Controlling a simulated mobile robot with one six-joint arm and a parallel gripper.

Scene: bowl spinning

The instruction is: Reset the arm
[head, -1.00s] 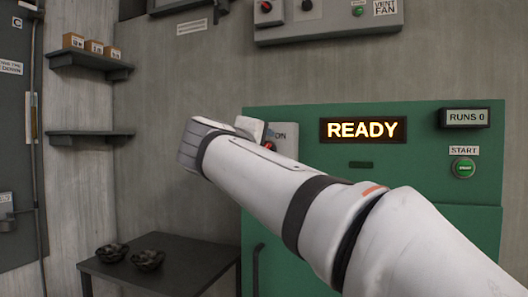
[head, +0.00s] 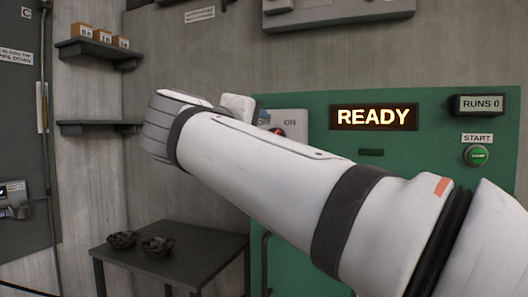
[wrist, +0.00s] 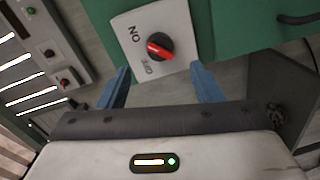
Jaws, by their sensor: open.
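My gripper (wrist: 162,85) shows in the wrist view with its two blue fingers spread apart and nothing between them. Beyond the fingers is a white switch plate (wrist: 190,20) with a red rotary knob (wrist: 160,46) and ON and OFF labels. The knob looks apart from the fingers. In the head view my white arm crosses the picture and partly hides the same switch plate (head: 291,121). The fingers are hidden there. The green machine (head: 440,150) has a lit READY sign (head: 373,117), a RUNS 0 display (head: 481,104) and a green START button (head: 475,155).
A dark table (head: 190,262) with two dark bowls, one left (head: 123,239) and one right (head: 157,246), stands low at the left. Two wall shelves hang above it, the upper (head: 98,50) holding small boxes, the lower (head: 100,126) bare. A grey panel (head: 335,12) is on the wall above.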

